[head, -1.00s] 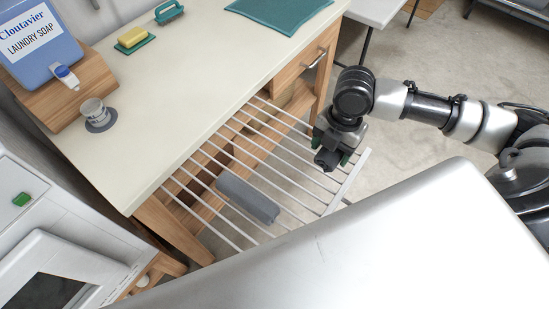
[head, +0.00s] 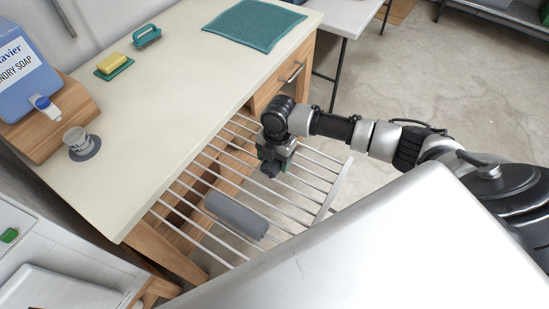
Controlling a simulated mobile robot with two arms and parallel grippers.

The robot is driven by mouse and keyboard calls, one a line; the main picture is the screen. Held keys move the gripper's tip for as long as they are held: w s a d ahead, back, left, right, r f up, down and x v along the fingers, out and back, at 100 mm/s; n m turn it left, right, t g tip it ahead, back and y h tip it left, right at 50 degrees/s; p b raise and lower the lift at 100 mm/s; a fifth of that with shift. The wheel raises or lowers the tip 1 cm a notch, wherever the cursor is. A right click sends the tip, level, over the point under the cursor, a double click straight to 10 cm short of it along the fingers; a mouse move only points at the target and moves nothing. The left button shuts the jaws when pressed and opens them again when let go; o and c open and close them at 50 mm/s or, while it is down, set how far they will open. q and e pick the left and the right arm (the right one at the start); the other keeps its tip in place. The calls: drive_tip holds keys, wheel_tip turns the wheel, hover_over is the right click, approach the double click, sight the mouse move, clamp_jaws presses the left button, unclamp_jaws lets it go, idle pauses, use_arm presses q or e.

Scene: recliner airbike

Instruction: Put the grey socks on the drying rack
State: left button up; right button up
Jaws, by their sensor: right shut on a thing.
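A grey sock (head: 236,215), looking like a thick rolled strip, lies across the white bars of the drying rack (head: 335,186), near its left end in the head view. The rack sticks out level from below the counter. My right gripper (head: 272,166) points down over the far right part of the rack, beyond the sock and apart from it. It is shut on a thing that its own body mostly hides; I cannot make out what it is. I cannot tell whether the gripper touches the bars. My left gripper is not in view.
The counter (head: 170,130) carries a laundry soap jug (head: 30,75), a small cup (head: 77,140), a yellow sponge (head: 112,63), a green brush (head: 147,36) and a teal cloth (head: 254,25). A white machine (head: 60,260) stands at left. Floor (head: 440,110) is open at right.

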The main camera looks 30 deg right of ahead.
drive_tip(key=shift+f, duration=0.45)
drive_tip(key=shift+f, duration=0.1)
drive_tip(key=o, duration=0.9)
drive_tip(key=r, duration=0.4)
drive_tip(key=d+r, duration=0.1)
drive_tip(key=r, duration=0.7)
drive_tip(key=shift+w+d+r+b, duration=0.1)
drive_tip(key=shift+w+d+b, duration=0.05)
drive_tip(key=shift+w+b, duration=0.25)
